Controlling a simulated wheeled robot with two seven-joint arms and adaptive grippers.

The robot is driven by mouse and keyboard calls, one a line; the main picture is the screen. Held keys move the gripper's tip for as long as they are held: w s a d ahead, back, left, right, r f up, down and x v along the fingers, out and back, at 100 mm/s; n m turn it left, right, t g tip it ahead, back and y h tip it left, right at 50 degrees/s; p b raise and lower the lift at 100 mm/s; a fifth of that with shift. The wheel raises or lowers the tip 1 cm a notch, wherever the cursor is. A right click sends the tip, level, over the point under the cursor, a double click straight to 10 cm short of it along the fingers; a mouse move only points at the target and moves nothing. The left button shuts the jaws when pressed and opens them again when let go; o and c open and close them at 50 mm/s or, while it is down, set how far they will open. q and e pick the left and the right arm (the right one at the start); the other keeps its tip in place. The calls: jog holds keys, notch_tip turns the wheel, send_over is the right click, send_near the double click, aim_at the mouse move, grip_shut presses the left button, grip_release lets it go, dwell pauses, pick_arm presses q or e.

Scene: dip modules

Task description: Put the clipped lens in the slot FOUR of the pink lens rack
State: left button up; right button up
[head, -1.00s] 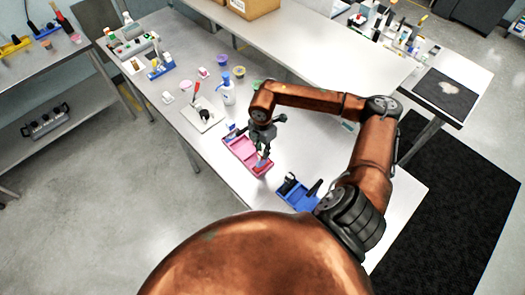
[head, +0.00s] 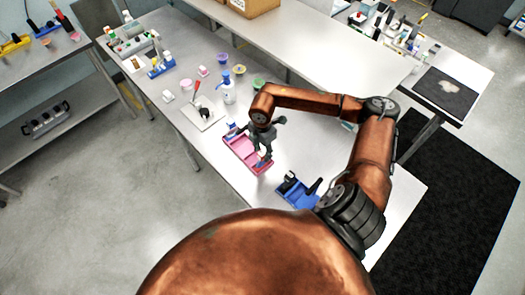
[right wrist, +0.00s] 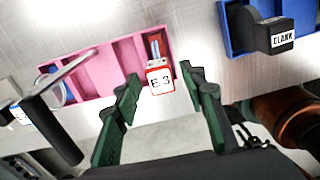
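The pink lens rack (head: 238,150) lies on the table under my right gripper (head: 264,157); its slots show in the right wrist view (right wrist: 100,72). A red clip piece (right wrist: 155,45) with a white, red-edged tag (right wrist: 160,80) reading "E 3" is at the rack's right-end slot in that view. Any lens on it is hidden. My right gripper (right wrist: 160,76) is open, its green fingers apart on either side of the tag, not visibly touching it. I cannot read slot numbers. My left gripper is out of view.
A blue holder (head: 293,194) with a black block (right wrist: 282,35) marked "BLANK" stands close to the rack. A white board (head: 203,117) with a red-handled tool, a blue-topped bottle (head: 229,92) and small cups stand farther back.

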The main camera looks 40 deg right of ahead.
jog(key=shift+r, duration=0.2)
jog(key=shift+w+r, duration=0.1)
jog(key=shift+r, duration=0.2)
notch_tip(320, 180, up, 11)
jog(key=b, duration=0.2)
jog(key=shift+r+b, duration=0.2)
jog(key=shift+b, duration=0.2)
